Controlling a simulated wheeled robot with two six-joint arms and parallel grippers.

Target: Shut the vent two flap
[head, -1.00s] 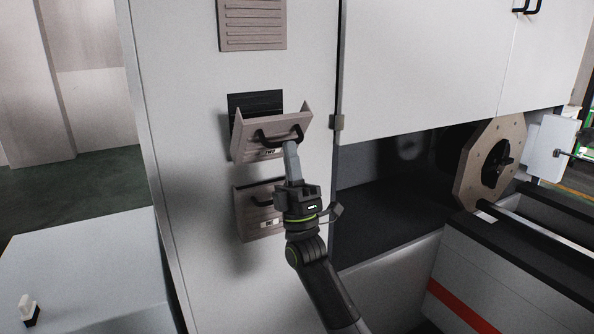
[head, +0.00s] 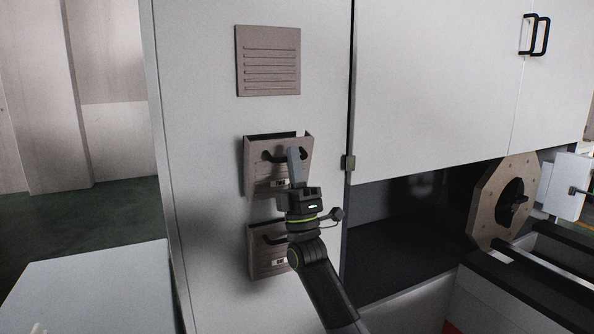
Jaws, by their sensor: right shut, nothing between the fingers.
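The vent two flap (head: 265,183) is the middle panel on the white cabinet, brownish grey with a black handle (head: 272,157) and a small label. It is nearly flush, tilted out a little at the top, with a thin dark gap along its upper edge. My right gripper (head: 295,152) is shut and empty. Its fingers are in front of the flap at the right part of the handle and hide part of it; I cannot tell whether they touch. My left gripper is not in view.
A slatted vent panel (head: 268,62) is above the flap, and a lower flap (head: 262,258) with its own handle is below, partly behind my right arm. A dark machine bay (head: 405,225) opens on the right. A pale box top (head: 90,285) is at lower left.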

